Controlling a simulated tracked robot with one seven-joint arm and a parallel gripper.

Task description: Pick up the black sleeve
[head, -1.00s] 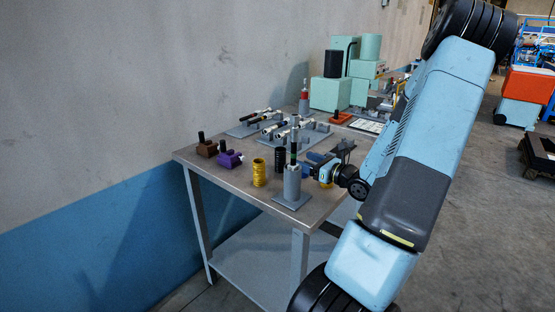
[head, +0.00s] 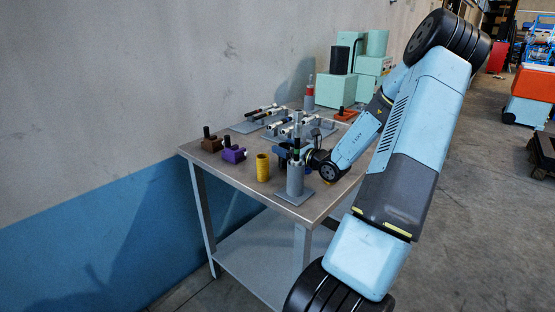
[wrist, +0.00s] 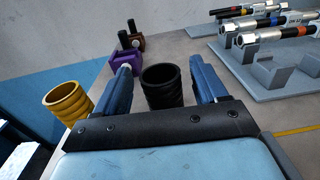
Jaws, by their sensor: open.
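The black sleeve (wrist: 163,90) is a ribbed, hollow cylinder standing upright on the table, with its open top showing in the wrist view. My gripper (wrist: 160,70) is open, with one blue finger to the left of the sleeve and one to the right. A gap shows between the sleeve and each finger. The lower part of the sleeve is hidden by the gripper's dark crossbar. In the head view my gripper (head: 284,151) is low over the table behind the grey post, and I cannot make out the black sleeve there.
A yellow ribbed sleeve (wrist: 68,103) stands left of the gripper. A grey post on a base (head: 295,181) stands at the near corner. Racks with rods (wrist: 264,50) are to the right.

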